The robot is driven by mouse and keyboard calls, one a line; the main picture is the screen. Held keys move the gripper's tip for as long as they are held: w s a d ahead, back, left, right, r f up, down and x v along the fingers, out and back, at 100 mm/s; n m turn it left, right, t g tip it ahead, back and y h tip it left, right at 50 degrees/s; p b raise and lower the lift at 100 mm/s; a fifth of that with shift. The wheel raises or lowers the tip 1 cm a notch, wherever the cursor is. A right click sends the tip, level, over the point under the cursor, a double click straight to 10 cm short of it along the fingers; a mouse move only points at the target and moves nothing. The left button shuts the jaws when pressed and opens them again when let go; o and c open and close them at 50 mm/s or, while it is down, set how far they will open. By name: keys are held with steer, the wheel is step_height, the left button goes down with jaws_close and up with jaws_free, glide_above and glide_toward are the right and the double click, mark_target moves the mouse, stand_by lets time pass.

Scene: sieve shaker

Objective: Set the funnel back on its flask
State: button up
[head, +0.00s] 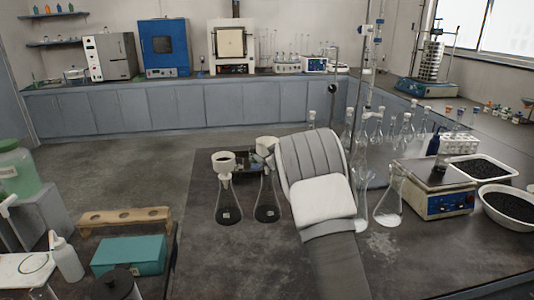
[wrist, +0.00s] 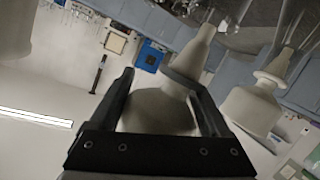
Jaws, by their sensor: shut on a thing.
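My gripper (wrist: 150,80) is shut on a pale funnel (wrist: 157,110), with one dark finger on each side of its cone. The funnel's narrow stem points to the top of the wrist view. In the head view the held funnel (head: 266,143) is above the right flask (head: 267,205), a clear cone with dark contents, partly behind my arm. Whether the stem is inside the flask's neck I cannot tell. A second funnel (head: 223,161) sits upright on the left flask (head: 229,205); it also shows in the wrist view (wrist: 250,105), right of the held one.
Right of my arm stand a clear flask (head: 389,205), several glass flasks and a balance (head: 434,188). Two white bowls of dark grains lie at the right. A teal box (head: 129,255) and wooden rack (head: 124,219) are at lower left.

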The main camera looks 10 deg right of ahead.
steer(key=shift+f, duration=0.25)
stand_by(0.4)
steer(key=shift+f+b, duration=1.05)
steer(key=shift+f, duration=0.1)
steer(key=shift+f, duration=0.35)
steer(key=shift+f+b, duration=0.4)
steer(key=shift+b, duration=0.15)
steer(key=shift+f, duration=0.35)
stand_by(1.0)
steer(key=o, duration=1.3)
